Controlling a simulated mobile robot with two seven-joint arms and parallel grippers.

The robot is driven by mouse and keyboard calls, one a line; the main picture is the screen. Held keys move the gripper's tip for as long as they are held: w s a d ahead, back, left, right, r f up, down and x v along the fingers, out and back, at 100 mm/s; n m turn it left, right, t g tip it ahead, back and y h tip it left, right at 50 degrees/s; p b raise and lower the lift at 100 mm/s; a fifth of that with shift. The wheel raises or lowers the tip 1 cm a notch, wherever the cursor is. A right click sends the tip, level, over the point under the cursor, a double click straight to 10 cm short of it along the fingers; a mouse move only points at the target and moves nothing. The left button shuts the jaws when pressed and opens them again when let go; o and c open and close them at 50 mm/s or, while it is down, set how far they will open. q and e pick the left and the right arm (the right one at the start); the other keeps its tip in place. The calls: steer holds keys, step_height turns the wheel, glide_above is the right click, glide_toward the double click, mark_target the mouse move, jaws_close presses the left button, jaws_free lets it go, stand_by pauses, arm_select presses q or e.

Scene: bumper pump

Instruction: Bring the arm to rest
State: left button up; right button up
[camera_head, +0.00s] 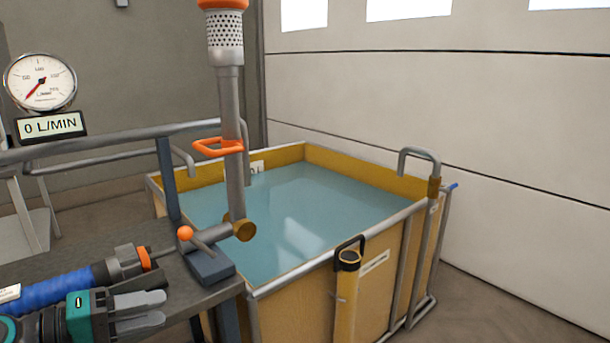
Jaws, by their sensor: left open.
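My left gripper (138,311) is at the lower left, teal and black with grey fingers. It is open and nothing shows between its fingers. It is over the dark bench, just in front of a blue hose (58,290) with a grey and orange coupling (130,263); I cannot tell whether they touch. My right gripper is out of view. Only the front end of the left arm shows.
An orange-knobbed lever (185,233) is near the hose. A round gauge (40,82) hangs above a display reading 0 L/MIN (52,126).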

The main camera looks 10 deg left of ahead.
arm_select(q)
steer(key=s+d+f+m+g+y, duration=0.25)
steer(key=s+d+f, duration=0.2)
steer(key=f, duration=0.25)
steer(key=s+d+f+m+g+y, duration=0.25)
steer(key=s+d+f, duration=0.2)
steer(key=f, duration=0.25)
steer(key=s+d+f+m+g+y, duration=0.15)
steer(key=s+m+y, duration=0.35)
steer(key=s, duration=0.6)
steer(key=w+d+f+t+h, duration=0.2)
steer(key=w+d+f+t, duration=0.3)
steer(key=w, duration=0.4)
step_height(320, 180, up, 13)
steer(key=s+a+t+y+p, duration=0.1)
steer(key=a+p, duration=0.1)
steer(key=p, duration=1.5)
steer(key=shift+n+y, duration=0.3)
steer(key=shift+n, duration=0.1)
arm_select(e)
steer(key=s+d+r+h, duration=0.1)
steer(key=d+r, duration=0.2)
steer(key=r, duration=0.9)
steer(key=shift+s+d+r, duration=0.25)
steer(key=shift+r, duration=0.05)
arm_select(q)
steer(key=shift+s+a+t, duration=0.1)
steer(key=shift+t, duration=0.15)
